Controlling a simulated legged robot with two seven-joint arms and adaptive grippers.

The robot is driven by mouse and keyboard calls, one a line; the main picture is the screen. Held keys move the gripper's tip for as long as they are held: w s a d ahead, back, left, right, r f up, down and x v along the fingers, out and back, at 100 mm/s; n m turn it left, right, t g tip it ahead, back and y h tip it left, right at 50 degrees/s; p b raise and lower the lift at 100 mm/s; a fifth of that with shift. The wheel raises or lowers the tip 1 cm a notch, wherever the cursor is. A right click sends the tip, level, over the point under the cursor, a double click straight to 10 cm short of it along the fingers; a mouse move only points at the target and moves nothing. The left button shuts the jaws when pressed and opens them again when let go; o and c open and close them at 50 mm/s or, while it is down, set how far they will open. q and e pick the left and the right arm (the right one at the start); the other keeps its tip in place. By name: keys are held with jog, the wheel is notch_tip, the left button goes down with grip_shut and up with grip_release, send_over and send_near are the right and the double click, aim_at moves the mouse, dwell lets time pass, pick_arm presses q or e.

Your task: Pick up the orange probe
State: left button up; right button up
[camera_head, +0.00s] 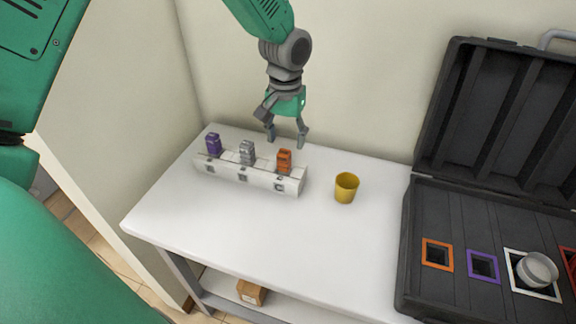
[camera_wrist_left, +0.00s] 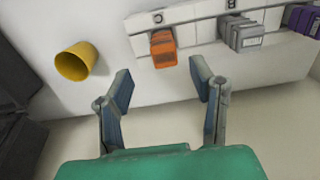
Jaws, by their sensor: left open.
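The orange probe (camera_head: 284,161) stands upright in the right-hand slot of a white rack (camera_head: 236,178) on the table. In the left wrist view the orange probe (camera_wrist_left: 163,48) lies ahead of the fingers, roughly between their lines. My left gripper (camera_head: 287,141) is open and empty, behind and above the rack near the orange probe, apart from it. Its two spread fingers also show in the left wrist view (camera_wrist_left: 163,88). A grey probe (camera_head: 247,152) and a purple probe (camera_head: 213,144) stand in the same rack to the left. My right gripper is not seen.
A yellow cup (camera_head: 346,187) stands on the white table (camera_head: 220,226) right of the rack. An open black case (camera_head: 425,215) with coloured square slots and a round grey-white item sits at the right. The table's front is clear. A small brown box (camera_head: 251,292) is on the lower shelf.

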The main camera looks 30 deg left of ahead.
aim_at(284, 152)
pick_arm(q)
jog(key=shift+w+a+f, duration=0.1)
jog(key=shift+f, duration=0.75)
jog(key=shift+a+f, duration=0.3)
jog(key=shift+f, duration=0.25)
notch_tip(284, 152, down, 4)
jog(key=shift+d+f+b, duration=0.15)
jog(key=shift+f+b, duration=0.1)
jog(key=shift+b, duration=0.05)
jog(key=shift+d+f, duration=0.1)
jog(key=shift+f, duration=0.1)
jog(key=shift+a, duration=0.2)
grip_shut()
